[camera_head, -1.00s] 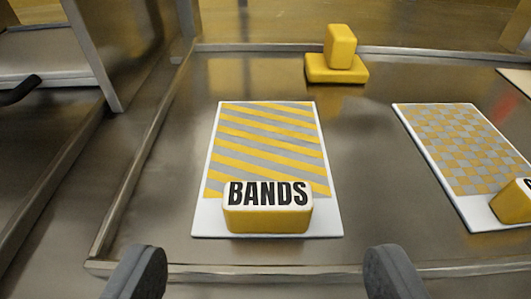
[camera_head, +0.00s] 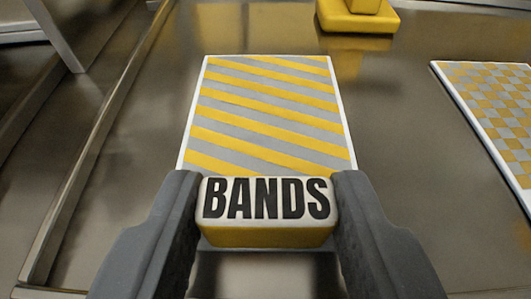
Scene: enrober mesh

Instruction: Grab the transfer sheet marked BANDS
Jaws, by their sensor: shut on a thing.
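The transfer sheet (camera_head: 266,110) is a white-edged sheet with diagonal yellow and grey stripes. It is in the middle of the head camera view. A yellow block (camera_head: 267,236) with a white face marked BANDS is at its near end. My gripper (camera_head: 268,205) is shut on this block, with one dark grey finger against its left side and one against its right side. Whether the sheet is clear of the metal tray cannot be told. The sheet's near end below the block is partly hidden by the block and fingers.
A second sheet with a yellow and grey checker pattern (camera_head: 497,105) lies to the right, cut off by the frame. A yellow stepped block (camera_head: 357,18) stands behind. The metal tray (camera_head: 400,200) is bare between the sheets, with a raised rim (camera_head: 95,150) on the left.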

